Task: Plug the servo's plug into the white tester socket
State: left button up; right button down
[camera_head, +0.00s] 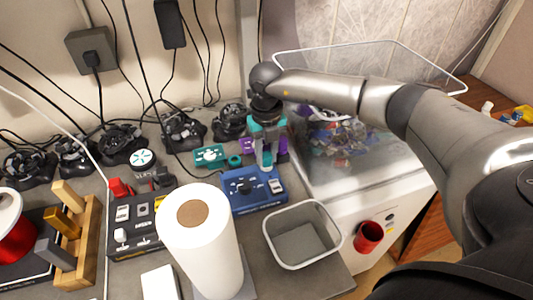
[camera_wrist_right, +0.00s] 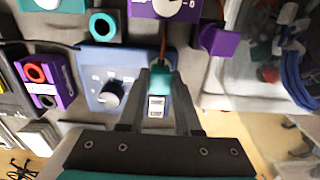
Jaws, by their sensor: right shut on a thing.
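The blue tester box (camera_head: 243,203) lies on the grey bench, with a dark knob (camera_wrist_right: 110,94) on its top. Its white socket (camera_head: 276,186) is at the right end and shows between my fingers in the right wrist view (camera_wrist_right: 156,107). My right gripper (camera_head: 268,165) points down over the tester's right rear. It is shut on a small teal plug (camera_wrist_right: 159,78), just behind the socket in the picture. A thin brown cable (camera_wrist_right: 163,42) runs from the plug towards a purple servo (camera_wrist_right: 166,8). I cannot tell whether plug and socket touch. My left gripper is not in view.
A paper roll (camera_head: 203,245) stands in front of the tester and a grey bin (camera_head: 288,260) at its front right. A clear-walled box (camera_head: 345,178) stands to the right. A teal device (camera_head: 209,157) and a teal ring (camera_wrist_right: 102,27) lie behind the tester.

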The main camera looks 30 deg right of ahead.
jog(key=shift+f, duration=0.1)
jog(key=c, duration=0.5)
grip_release()
notch_tip(320, 180, up, 15)
jog(key=shift+r, duration=0.15)
